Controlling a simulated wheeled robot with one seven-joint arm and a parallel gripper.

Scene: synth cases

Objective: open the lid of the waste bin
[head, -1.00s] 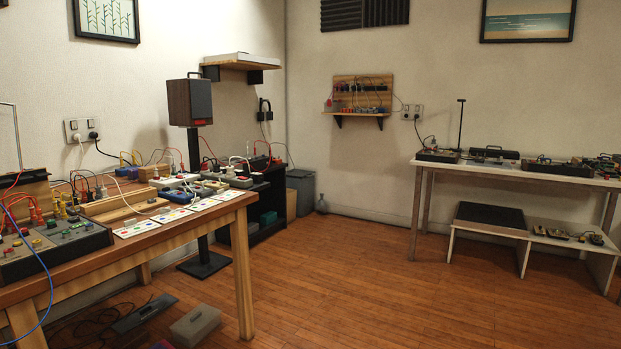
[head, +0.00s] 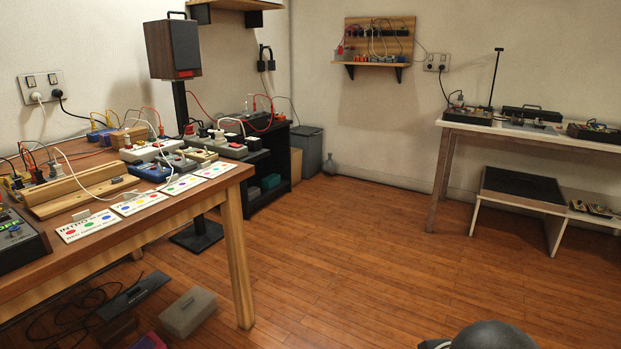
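A grey bin (head: 309,152) stands on the floor in the far corner, against the back wall. It looks closed, with a flat top, but it is small in the picture and details of its lid cannot be told. The black shelf unit and a tan box in front of it on the left hide part of its left side. My gripper is not in view; only a dark rounded part of my own body shows at the bottom right edge, far from the bin.
A wooden table (head: 236,255) with electronics and cards fills the left. A black shelf unit (head: 256,206) stands beyond it. A small grey bottle (head: 330,165) is just right of the bin. A white table (head: 452,127) stands at right. The middle floor (head: 350,250) is clear.

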